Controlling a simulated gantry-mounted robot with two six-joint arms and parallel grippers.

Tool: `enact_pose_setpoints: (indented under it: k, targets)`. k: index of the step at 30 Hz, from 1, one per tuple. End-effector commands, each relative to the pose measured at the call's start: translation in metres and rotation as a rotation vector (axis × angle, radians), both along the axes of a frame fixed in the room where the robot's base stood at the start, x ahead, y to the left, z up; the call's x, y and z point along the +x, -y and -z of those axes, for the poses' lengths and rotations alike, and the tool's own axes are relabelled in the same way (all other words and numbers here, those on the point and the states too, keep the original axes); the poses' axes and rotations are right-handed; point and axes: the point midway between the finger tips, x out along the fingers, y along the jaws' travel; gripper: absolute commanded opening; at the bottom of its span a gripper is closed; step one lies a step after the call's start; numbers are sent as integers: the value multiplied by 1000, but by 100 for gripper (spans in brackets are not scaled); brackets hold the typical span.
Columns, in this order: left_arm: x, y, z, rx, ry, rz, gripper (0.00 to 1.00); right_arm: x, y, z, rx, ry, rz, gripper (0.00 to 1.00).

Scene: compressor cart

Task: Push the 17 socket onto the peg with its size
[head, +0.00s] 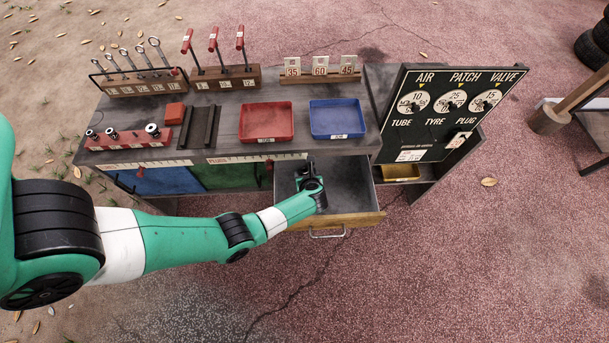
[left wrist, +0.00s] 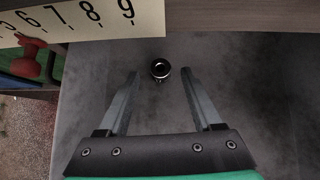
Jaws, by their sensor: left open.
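A small dark metallic socket (left wrist: 160,68) stands on the grey floor of the open drawer (head: 352,190), its round open end facing up. Its size mark cannot be read, and in the head view my gripper hides it. My left gripper (head: 310,172) reaches down into the drawer. In the left wrist view its two fingers (left wrist: 161,76) are spread apart, with the socket between and just beyond the tips, not gripped. The red socket rail (head: 128,140) sits at the cart's front left with several sockets on it; its size labels are too small to read. My right gripper is not in view.
A red tray (head: 266,122) and a blue tray (head: 336,118) stand on the cart top behind the drawer. Racks of wrenches (head: 143,82) and red-handled drivers (head: 225,78) line the back. A black gauge board (head: 445,110) rises at right. The drawer's wooden front (head: 360,219) is an edge.

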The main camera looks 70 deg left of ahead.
Motion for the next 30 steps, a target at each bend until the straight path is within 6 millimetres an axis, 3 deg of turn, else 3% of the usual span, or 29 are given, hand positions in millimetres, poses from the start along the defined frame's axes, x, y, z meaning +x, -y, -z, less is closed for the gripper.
enact_pose_setpoints:
  k: [1, 8, 16, 24, 30]
  targets:
    - [1, -4, 7, 1, 2, 0, 66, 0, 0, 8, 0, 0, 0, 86]
    - [3, -8, 11, 0, 1, 1, 66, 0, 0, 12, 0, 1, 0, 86]
    - [11, -33, 47, 0, 1, -1, 66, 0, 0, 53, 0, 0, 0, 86]
    - [13, -38, 45, 0, 1, 2, 66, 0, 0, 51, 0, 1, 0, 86]
    - [13, -38, 45, 0, 1, 2, 32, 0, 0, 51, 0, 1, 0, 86]
